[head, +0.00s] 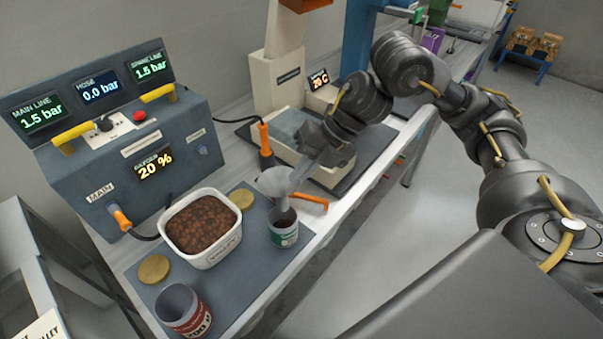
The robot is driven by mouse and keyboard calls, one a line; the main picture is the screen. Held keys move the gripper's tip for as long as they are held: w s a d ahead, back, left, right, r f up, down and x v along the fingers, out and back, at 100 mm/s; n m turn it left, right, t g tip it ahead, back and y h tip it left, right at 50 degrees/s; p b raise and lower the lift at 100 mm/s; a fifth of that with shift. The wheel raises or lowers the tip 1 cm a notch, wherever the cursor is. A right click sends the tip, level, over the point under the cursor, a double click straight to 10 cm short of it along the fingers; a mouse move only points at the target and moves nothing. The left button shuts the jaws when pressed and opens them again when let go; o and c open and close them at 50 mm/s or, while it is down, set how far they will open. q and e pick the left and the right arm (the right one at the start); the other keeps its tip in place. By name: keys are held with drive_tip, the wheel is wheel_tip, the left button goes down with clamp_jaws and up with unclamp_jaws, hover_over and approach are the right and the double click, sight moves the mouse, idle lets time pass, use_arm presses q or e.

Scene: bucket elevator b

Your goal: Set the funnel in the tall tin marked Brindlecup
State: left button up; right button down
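The grey funnel (275,181) is over the mouth of the green-labelled tin (284,236), its narrow end pointing down at the opening. I cannot tell how far the spout is inside. My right gripper (302,168) reaches in from the upper right and appears shut on the funnel's right side; its fingertips are small and partly merge with the funnel. A red-labelled tin (188,318) stands open at the front left. The name Brindlecup is not readable on either tin. My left gripper is out of view.
A white tub (231,243) of brown granules stands left of the green-labelled tin, with round tan discs (154,269) beside it. A blue-grey gauge console (130,150) stands behind. An orange handle (309,202) lies close to the funnel. A shallow tray (290,150) is behind my gripper.

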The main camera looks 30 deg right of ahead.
wheel_tip(320, 180, up, 8)
drive_tip(key=p, duration=0.7)
idle(0.3)
drive_tip(key=s+a+f+n+g+h+b, duration=0.1)
drive_tip(key=s+a+f+n+g+h, duration=0.3)
drive_tip(key=n, duration=0.6)
drive_tip(key=s+a+f+n+g+h, duration=0.25)
drive_tip(key=a+n+g, duration=0.3)
drive_tip(key=n, duration=0.45)
drive_tip(key=w+d+f+n+t+h, duration=0.1)
drive_tip(key=d+n+t+h, duration=0.6)
drive_tip(key=n, duration=1.2)
drive_tip(key=shift+w+d+f+n+b, duration=0.35)
drive_tip(key=shift+w+d+b, duration=0.1)
drive_tip(key=shift+d, duration=0.4)
